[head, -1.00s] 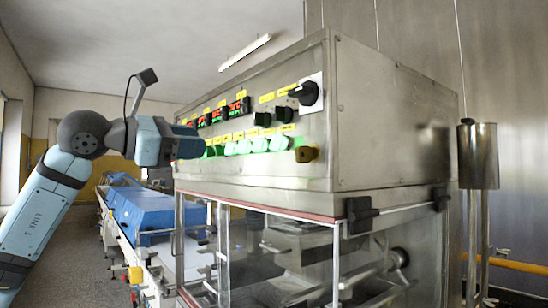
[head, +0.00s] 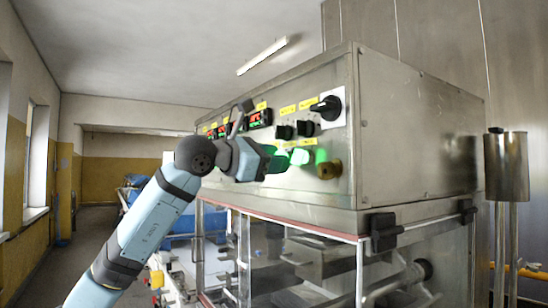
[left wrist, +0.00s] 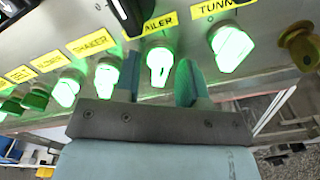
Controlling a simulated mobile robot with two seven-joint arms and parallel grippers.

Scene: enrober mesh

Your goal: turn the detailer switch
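The detailer switch (left wrist: 159,62) is a lit green knob under a yellow label, in the left wrist view. The label's start is hidden; only "AILER" reads. My left gripper (left wrist: 158,78) is open, with one finger on each side of this switch and gaps visible between knob and fingers. The switch's handle looks roughly upright in that view. In the head view, my left gripper (head: 272,162) is at the panel's switch row, and its own body hides the detailer switch there. My right gripper is in neither view.
The tunnel switch (left wrist: 231,46) is lit green close to the right finger. A shaker switch (left wrist: 108,76) and others glow to the left. A yellow-brown knob (head: 329,170) and a large black rotary switch (head: 326,108) sit on the same steel panel (head: 345,135).

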